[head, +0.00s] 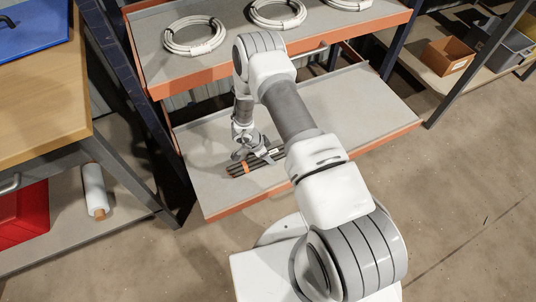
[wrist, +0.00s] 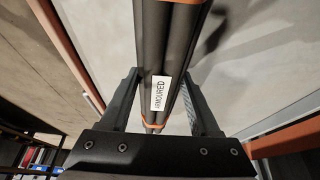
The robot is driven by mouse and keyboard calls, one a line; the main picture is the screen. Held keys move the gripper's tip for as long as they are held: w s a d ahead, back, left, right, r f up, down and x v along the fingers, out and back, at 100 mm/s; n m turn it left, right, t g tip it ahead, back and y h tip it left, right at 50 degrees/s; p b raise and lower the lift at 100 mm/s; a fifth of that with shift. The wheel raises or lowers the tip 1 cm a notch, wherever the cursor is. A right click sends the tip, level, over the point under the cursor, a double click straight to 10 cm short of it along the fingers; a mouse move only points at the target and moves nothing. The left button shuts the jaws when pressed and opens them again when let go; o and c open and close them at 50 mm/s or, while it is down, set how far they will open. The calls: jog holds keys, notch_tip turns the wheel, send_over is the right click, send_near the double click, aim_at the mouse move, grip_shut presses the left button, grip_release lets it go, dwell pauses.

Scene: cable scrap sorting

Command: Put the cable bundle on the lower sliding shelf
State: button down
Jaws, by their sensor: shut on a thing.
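The cable bundle (head: 238,171) is several dark straight lengths held by orange bands. It lies over the front left part of the lower sliding shelf (head: 345,105), a grey tray with an orange rim that is pulled out. My gripper (head: 259,154) is shut on the bundle from above. In the wrist view the bundle (wrist: 172,45) passes between the two fingers (wrist: 163,105), with a white "ARMOURED" label (wrist: 161,93) showing. I cannot tell whether the bundle touches the shelf. Part of it is hidden by my gripper.
The upper shelf (head: 160,67) holds white cable coils (head: 193,36) and overhangs the back of the lower one. The lower shelf is bare to the right. A wooden bench (head: 45,105) stands at left, and a rack with an orange bin (head: 447,56) at right.

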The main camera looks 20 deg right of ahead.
jog(key=shift+w, duration=0.1)
jog(key=c, duration=0.6)
grip_release()
jog(key=shift+f, duration=0.15)
jog(key=o, duration=0.5)
jog(key=p+v, duration=0.4)
jog(key=v, duration=0.8)
jog(key=shift+r, duration=0.2)
